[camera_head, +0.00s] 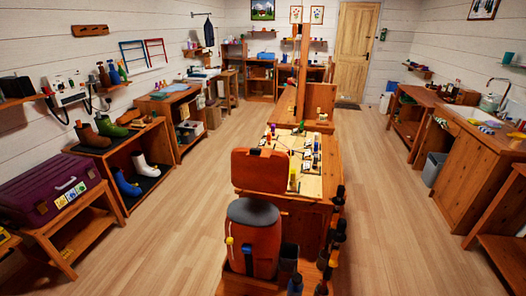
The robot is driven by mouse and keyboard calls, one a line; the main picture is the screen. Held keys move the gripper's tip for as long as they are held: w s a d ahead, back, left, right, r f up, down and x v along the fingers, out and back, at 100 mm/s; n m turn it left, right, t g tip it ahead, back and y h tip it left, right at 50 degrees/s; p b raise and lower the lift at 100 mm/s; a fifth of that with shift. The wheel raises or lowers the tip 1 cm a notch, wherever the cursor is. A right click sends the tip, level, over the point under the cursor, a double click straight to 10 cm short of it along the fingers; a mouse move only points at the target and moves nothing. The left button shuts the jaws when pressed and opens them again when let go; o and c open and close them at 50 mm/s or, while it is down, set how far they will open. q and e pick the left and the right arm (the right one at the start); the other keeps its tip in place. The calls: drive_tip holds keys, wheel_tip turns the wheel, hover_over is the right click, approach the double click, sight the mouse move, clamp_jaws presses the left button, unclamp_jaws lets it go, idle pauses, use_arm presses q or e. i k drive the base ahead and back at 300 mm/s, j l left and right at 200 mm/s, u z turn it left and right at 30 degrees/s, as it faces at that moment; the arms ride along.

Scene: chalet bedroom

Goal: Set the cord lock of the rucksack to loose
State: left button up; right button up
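What looks like the rucksack (266,250) stands upright at the bottom centre of the head view, orange-brown with a dark grey top (252,212). Neither of my grippers is in view.
A wooden table (309,213) with small items on top stands behind the rucksack. A shoe rack (150,190) and a purple chest (50,190) are at the left. Counters (475,170) line the right. Wooden floor (400,230) is free on both sides.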

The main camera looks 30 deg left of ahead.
sight(229, 241)
drive_tip(key=u, duration=1.35)
